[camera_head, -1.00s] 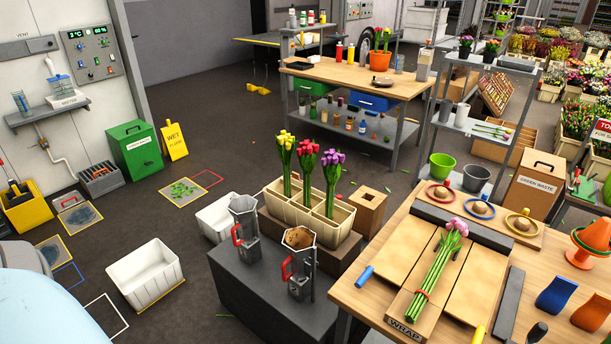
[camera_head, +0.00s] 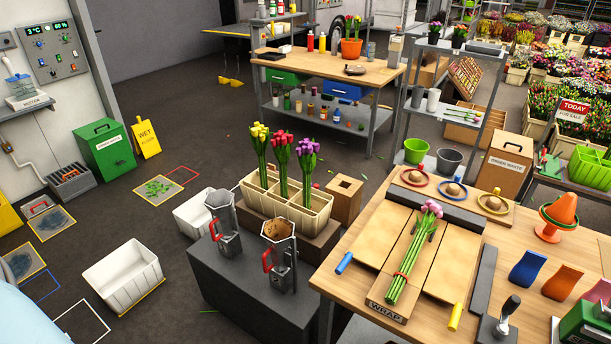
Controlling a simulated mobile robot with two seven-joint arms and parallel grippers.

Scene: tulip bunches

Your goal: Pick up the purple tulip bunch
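The purple tulip bunch (camera_head: 307,168) stands upright in the right compartment of a cream divided holder (camera_head: 309,218). The red tulip bunch (camera_head: 282,162) is in the middle compartment and the yellow tulip bunch (camera_head: 260,152) in the left one. The holder rests on a dark brown block on a grey stand. A pink tulip bunch (camera_head: 414,253) tied with a red band lies on the wrapping board of the wooden bench. Neither of my grippers is in view.
Two metal pitchers with red handles (camera_head: 222,226) (camera_head: 280,257) stand on the grey stand (camera_head: 243,297) in front of the holder. The wooden bench (camera_head: 350,246) is to the right. A white bin (camera_head: 122,275) and open floor lie to the left.

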